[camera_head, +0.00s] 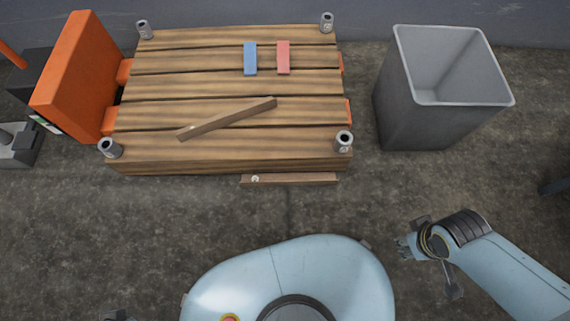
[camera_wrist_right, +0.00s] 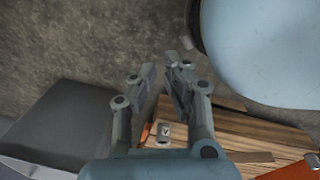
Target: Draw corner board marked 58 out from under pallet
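A brown corner board (camera_head: 290,179) lies along the front edge of the wooden pallet (camera_head: 200,150), low at floor level, with a small pale round mark near its left end. The mark is too small to read, and any part under the pallet is hidden. Another brown board (camera_head: 228,119) lies slantwise on the pallet top, with a small pale mark at its left end. My right gripper (camera_head: 401,247) is empty above the floor, right of and nearer than the pallet. Its fingers (camera_wrist_right: 160,68) stand slightly apart. A dark piece at the bottom left may be my left gripper (camera_head: 118,316).
A grey bin (camera_head: 430,115) stands right of the pallet. Grey cans (camera_head: 344,141) stand at the pallet's corners. A blue block (camera_head: 250,58) and a red block (camera_head: 283,57) lie on top. An orange pallet truck (camera_head: 75,75) is at the left. The floor before the pallet is clear.

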